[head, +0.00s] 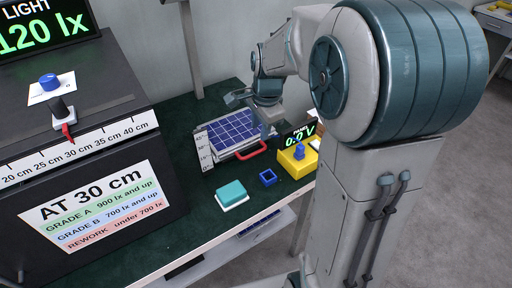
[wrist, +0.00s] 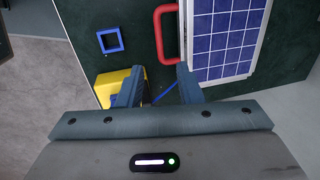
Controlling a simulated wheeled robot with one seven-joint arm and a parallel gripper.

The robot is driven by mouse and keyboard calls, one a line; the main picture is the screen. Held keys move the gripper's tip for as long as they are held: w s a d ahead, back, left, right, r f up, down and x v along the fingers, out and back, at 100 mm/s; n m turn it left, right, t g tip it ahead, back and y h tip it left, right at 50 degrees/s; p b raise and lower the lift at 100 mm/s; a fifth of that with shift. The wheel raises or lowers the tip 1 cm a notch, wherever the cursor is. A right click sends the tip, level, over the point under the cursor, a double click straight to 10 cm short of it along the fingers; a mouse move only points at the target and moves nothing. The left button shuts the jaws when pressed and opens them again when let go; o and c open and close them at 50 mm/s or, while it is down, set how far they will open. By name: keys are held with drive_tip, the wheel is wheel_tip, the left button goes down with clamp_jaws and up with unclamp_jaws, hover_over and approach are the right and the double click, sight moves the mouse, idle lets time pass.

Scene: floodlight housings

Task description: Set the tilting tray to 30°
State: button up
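The tilting tray (head: 208,158) stands on the dark green bench top with a blue gridded solar panel (head: 232,130) on it. A red handle (head: 252,151) sticks out at its front edge. A small angle scale stands at its left side; its marks are too small to read surely, so I cannot tell the tray's angle. My gripper (head: 240,97) is above and behind the tray in the head view. In the wrist view, my gripper (wrist: 158,87) is open and empty, its fingers apart, with the red handle (wrist: 158,36) beyond the fingertips and not between them.
A yellow box (head: 297,160) with a blue knob and a 0.0 V display stand right of the tray. A blue square frame (head: 268,177) and a teal-topped white block (head: 232,194) lie in front. The black light cabinet (head: 80,130) stands at left.

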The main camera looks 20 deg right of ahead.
sight(256, 152)
drive_tip(key=f, duration=0.3)
drive_tip(key=w+f, duration=0.1)
drive_tip(key=f, duration=0.2)
drive_tip(key=f+b, duration=0.1)
drive_tip(key=f, duration=0.2)
drive_tip(key=shift+w+a+f, duration=0.25)
drive_tip(key=shift+w+f, duration=0.1)
drive_tip(key=shift+f, duration=0.05)
drive_tip(key=shift+c, duration=0.3)
clamp_jaws()
